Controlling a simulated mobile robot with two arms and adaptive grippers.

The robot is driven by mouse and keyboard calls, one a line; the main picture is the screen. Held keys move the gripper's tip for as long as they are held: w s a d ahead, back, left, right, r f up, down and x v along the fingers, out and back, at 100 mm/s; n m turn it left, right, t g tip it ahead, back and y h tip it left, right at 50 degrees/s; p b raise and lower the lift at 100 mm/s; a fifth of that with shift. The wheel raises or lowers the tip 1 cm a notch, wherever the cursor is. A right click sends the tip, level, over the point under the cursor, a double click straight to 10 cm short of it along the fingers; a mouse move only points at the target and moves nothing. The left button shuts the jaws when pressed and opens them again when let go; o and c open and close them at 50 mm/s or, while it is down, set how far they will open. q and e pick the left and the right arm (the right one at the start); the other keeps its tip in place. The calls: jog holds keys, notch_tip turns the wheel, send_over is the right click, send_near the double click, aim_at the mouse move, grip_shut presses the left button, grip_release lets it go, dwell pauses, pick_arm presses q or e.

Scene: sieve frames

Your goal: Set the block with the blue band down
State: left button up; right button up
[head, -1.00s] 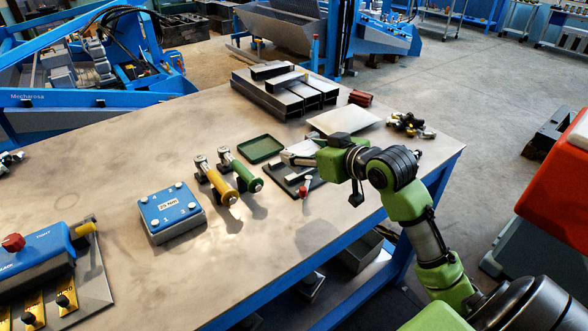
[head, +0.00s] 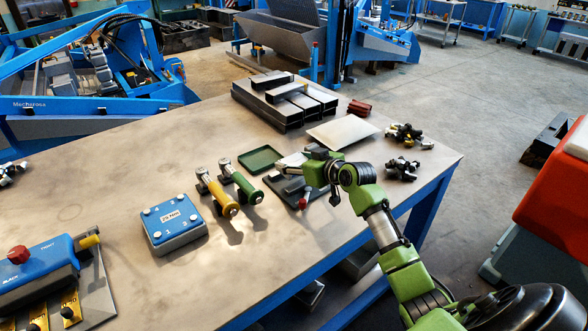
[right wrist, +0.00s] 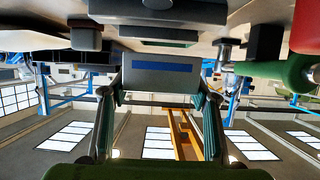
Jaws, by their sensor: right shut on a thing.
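My right gripper (head: 287,164) is over the far right part of the workbench, beside a green tray (head: 261,159) and above a dark fixture plate (head: 311,199) with a red-knobbed lever. In the right wrist view the fingers (right wrist: 160,95) are shut on a grey block with a blue band (right wrist: 165,67). The block is level between the fingertips, close to the bench surface. I cannot tell whether it touches the surface. In the head view the gripper largely hides the block. My left gripper is not in view.
Yellow-handled (head: 219,198) and green-handled (head: 243,184) tools lie left of the gripper, near a blue-topped box (head: 172,221). A metal sheet (head: 343,132), stacked tubes (head: 284,106) and dark clamps (head: 402,169) lie behind and right.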

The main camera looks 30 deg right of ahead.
jog(key=shift+w+d+f, duration=0.2)
jog(key=shift+w+f, duration=0.15)
jog(key=shift+w, duration=0.1)
jog(key=shift+w+f+p, duration=0.2)
jog(key=shift+f+p, duration=0.3)
jog(key=shift+f, duration=0.55)
jog(key=shift+d+f+p, duration=0.1)
jog(key=shift+f+p, duration=0.2)
jog(key=shift+f, duration=0.25)
jog(key=shift+f+b, duration=0.25)
jog(key=shift+b, duration=0.05)
jog(key=o, duration=1.5)
jog(key=shift+o, duration=0.2)
